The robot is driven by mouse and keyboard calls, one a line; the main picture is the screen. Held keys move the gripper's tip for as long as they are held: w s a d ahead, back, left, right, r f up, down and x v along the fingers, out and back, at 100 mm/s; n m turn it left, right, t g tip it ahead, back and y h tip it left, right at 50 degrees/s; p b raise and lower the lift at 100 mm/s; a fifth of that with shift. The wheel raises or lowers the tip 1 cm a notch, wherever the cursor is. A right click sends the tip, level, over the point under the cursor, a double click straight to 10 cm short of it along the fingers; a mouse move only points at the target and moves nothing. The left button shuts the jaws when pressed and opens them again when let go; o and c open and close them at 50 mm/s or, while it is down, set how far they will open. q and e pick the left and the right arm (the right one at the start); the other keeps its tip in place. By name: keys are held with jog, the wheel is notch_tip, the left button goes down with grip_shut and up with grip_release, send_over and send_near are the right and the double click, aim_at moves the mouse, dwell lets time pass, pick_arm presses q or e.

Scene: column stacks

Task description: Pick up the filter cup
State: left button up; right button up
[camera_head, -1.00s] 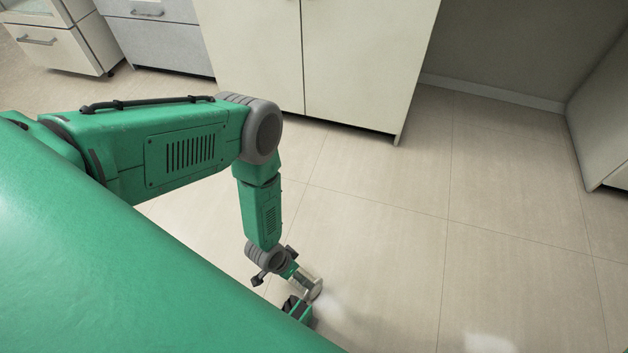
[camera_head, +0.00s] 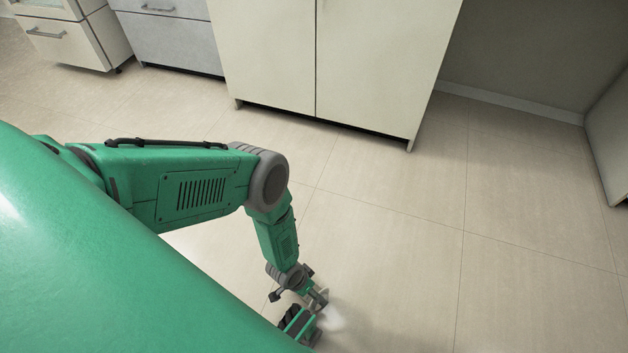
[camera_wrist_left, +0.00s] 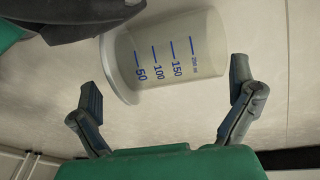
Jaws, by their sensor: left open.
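The filter cup (camera_wrist_left: 165,55) is a clear beaker with blue volume marks and a pale rim. In the left wrist view it lies across the upper middle, tilted on its side in the picture. My left gripper (camera_wrist_left: 166,82) is open, with one finger left of the cup's lower edge and the other to its right. Whether the fingers touch the cup cannot be told. My right gripper is not in view.
Pale cabinets (camera_head: 330,60) stand at the back, with grey drawers (camera_head: 165,35) to their left. Tiled floor (camera_head: 400,220) lies clear in the middle and right. A cabinet side (camera_head: 610,140) stands at the right edge. My green body fills the lower left.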

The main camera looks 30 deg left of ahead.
pick_arm(q)
jog(key=shift+d+r, duration=0.1)
jog(key=c, duration=1)
